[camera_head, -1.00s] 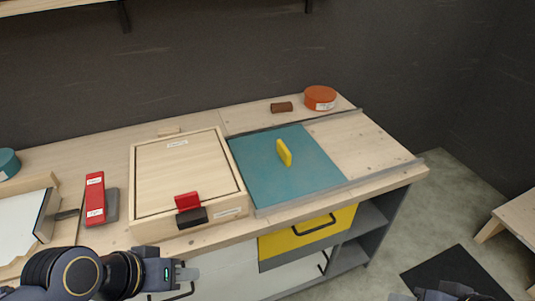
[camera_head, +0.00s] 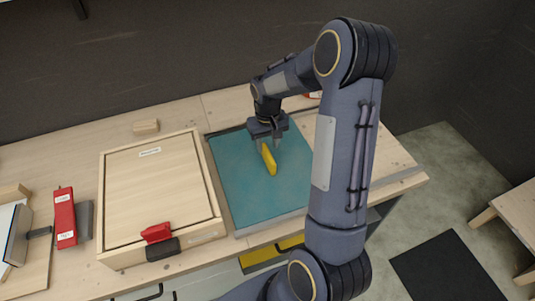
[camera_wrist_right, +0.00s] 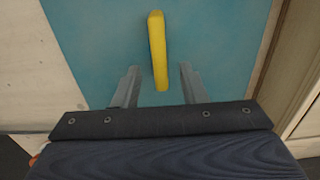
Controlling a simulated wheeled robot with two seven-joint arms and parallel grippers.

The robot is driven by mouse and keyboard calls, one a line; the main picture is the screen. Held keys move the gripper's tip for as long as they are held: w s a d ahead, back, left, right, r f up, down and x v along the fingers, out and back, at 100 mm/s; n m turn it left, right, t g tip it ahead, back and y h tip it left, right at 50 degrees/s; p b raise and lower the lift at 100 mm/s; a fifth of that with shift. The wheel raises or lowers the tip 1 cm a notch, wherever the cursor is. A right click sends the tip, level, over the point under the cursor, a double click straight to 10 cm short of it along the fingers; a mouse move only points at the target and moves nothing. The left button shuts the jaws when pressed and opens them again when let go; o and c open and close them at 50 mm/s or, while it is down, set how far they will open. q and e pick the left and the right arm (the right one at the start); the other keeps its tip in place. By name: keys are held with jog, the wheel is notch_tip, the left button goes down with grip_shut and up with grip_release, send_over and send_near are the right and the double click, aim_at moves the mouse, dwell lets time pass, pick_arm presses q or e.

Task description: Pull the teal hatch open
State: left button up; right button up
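The teal hatch (camera_head: 250,195) is a flat panel set in the wooden worktop, with a yellow upright handle (camera_head: 268,160) near its middle. It lies flat, with a grey rail along its front edge. My right gripper (camera_head: 268,138) is over the hatch, at the far end of the handle. In the right wrist view the yellow handle (camera_wrist_right: 158,50) stands ahead of and between the two spread fingers (camera_wrist_right: 158,88), with a gap on each side. The right gripper is open and empty. My left gripper is not in view.
A framed wooden lid box (camera_head: 160,190) with a red latch (camera_head: 156,233) stands left of the hatch.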

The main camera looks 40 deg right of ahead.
aim_at(268, 153)
notch_tip(268, 153, down, 7)
jog(key=shift+s+r+p, duration=0.1)
jog(key=shift+r+p, duration=0.05)
jog(key=shift+p, duration=0.3)
grip_shut()
